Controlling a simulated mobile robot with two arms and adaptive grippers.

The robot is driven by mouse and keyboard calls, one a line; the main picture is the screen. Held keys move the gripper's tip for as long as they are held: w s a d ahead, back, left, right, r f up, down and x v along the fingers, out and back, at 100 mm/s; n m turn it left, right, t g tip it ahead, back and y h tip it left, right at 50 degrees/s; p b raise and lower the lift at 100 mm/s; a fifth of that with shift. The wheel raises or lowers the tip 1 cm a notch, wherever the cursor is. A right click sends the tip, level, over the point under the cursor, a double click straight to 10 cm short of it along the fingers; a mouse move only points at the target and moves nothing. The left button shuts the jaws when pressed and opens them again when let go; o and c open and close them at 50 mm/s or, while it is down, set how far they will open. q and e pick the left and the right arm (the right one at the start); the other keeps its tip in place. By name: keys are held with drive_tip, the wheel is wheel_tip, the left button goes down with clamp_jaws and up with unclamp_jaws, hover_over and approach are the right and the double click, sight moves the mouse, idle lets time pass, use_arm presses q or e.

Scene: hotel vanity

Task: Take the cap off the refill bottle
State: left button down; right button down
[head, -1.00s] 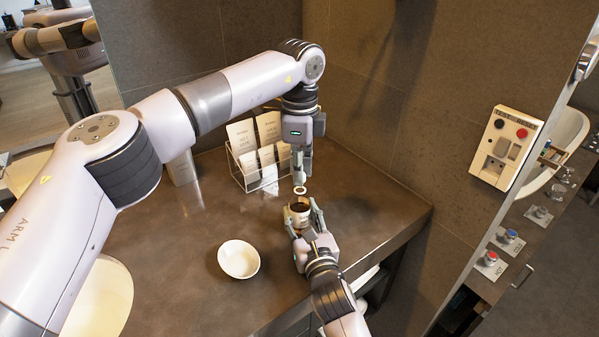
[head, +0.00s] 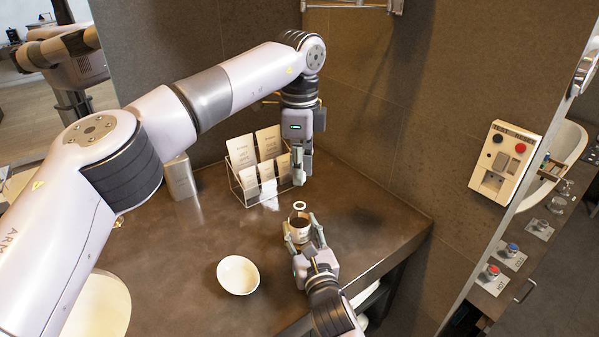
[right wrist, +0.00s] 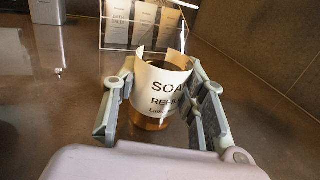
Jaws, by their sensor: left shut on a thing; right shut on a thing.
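The refill bottle (head: 300,231) stands upright near the counter's right front edge, its white label reading SOAP REFILL in the right wrist view (right wrist: 165,90). Its lower body is amber, and a pale ring (head: 300,206) shows at its top in the head view. My right gripper (head: 304,236) is shut around its sides, one finger on each side in the right wrist view. My left gripper (head: 299,176) is above the bottle, pointing down, with a visible gap to the pale ring. It is shut on the cap, which is mostly hidden by the fingers.
A clear rack of cards (head: 236,186) stands behind the bottle, close to my left gripper. A white bowl (head: 238,275) is to the left front. A grey box (head: 180,178) stands farther back left. A wall panel (head: 503,160) with buttons is at right. The mid-left counter is clear.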

drive_tip(key=c, duration=0.9)
unclamp_jaws()
